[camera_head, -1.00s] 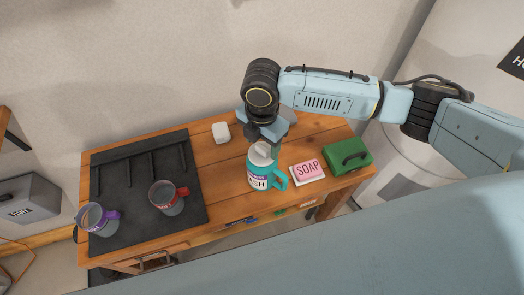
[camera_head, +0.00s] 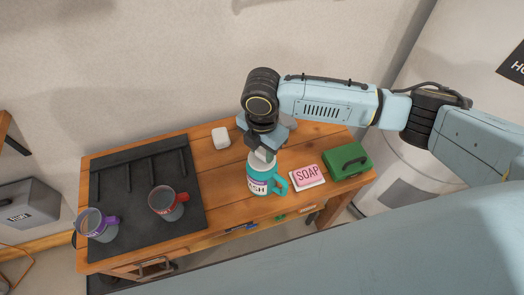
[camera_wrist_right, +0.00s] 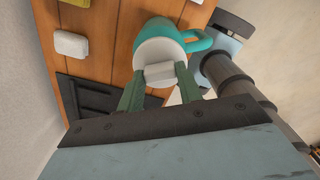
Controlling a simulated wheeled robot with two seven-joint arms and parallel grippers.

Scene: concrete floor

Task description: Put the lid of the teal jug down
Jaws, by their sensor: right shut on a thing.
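The teal jug (camera_head: 259,181) stands upright on the wooden table, its handle (camera_head: 281,181) to the right. My right gripper (camera_head: 264,151) reaches down from above, shut on the knob (camera_wrist_right: 160,72) of the pale lid (camera_head: 262,158). In the right wrist view the lid (camera_wrist_right: 157,52) is a whitish disc over the teal jug (camera_wrist_right: 170,27), with a finger on each side of the knob. The lid is at the jug's mouth; I cannot tell whether it rests there or hangs just above. My left gripper is not in view.
A white block (camera_head: 220,137) lies behind left.

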